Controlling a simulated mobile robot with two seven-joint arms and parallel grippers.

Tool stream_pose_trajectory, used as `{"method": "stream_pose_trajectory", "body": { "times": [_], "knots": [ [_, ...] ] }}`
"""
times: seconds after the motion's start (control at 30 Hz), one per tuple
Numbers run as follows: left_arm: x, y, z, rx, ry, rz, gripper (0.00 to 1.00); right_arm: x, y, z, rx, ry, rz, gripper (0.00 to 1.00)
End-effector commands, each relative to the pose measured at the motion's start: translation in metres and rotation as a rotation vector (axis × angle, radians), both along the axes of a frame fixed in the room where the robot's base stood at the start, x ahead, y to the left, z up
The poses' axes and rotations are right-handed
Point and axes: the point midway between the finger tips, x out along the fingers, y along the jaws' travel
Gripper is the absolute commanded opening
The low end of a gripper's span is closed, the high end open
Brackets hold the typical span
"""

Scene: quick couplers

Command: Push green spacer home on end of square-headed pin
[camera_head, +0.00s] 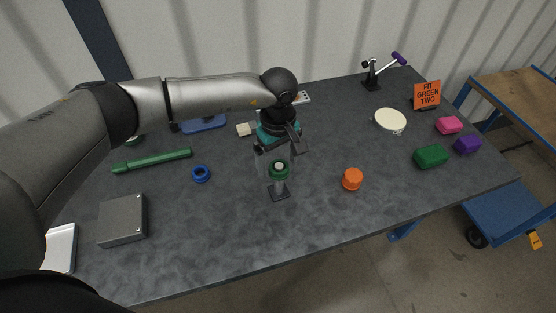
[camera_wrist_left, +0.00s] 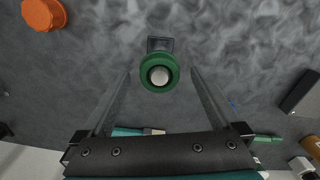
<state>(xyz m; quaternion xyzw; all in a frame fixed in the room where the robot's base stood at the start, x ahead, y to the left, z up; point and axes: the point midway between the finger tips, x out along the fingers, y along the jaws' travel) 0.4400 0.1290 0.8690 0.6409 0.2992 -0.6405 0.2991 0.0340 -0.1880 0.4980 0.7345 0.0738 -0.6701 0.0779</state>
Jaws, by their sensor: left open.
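The green spacer (camera_head: 279,170) is a ring around the upper part of an upright pale pin (camera_head: 279,184), which stands on a dark square foot (camera_head: 286,192). In the left wrist view the spacer (camera_wrist_left: 147,79) surrounds the pin's round white end (camera_wrist_left: 159,76), which shows through its hole. How far down the spacer sits is hard to tell. My left gripper (camera_head: 279,153) is open and empty above the spacer. In the left wrist view its fingers (camera_wrist_left: 160,73) lie either side of the spacer with gaps. My right gripper is out of view.
An orange cap (camera_head: 352,179) stands right of the pin; a blue ring (camera_head: 200,174) and green rod (camera_head: 152,161) lie left. A grey box (camera_head: 122,219) is front left. An orange sign (camera_head: 427,95) reads "FIT GREEN TWO". The table's front middle is clear.

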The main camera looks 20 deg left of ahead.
Motion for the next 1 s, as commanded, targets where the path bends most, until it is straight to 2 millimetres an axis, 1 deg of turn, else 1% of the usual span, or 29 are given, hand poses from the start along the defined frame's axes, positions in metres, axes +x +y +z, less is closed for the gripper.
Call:
{"method": "stream_pose_trajectory", "body": {
  "times": [0.17,0.27,0.33,0.47,0.6,0.7,0.8,0.9,1.0],
  "knots": [
    [0.0,0.0,0.001,0.0,0.0,0.0,0.98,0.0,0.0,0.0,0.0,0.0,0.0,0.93],
    [0.001,0.0,0.008,-0.001,-0.002,0.0,0.98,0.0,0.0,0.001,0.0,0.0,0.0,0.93],
    [0.001,0.0,0.018,-0.002,-0.002,-0.001,0.98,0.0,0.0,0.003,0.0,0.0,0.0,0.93],
    [0.001,0.0,0.045,-0.001,-0.004,0.0,0.98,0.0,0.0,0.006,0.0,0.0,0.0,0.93],
    [0.001,0.0,0.081,-0.001,-0.006,-0.001,0.98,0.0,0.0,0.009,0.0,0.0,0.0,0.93],
    [0.001,0.0,0.104,-0.001,-0.004,0.0,0.98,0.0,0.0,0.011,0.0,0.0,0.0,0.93],
    [0.001,0.0,0.123,0.0,-0.004,0.0,0.98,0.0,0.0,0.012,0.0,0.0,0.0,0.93],
    [0.0,0.0,0.138,-0.001,-0.002,0.0,0.98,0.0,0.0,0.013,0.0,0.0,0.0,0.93],
    [0.0,0.0,0.147,-0.001,-0.002,0.001,0.98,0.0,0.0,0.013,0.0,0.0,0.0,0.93]
  ]
}}
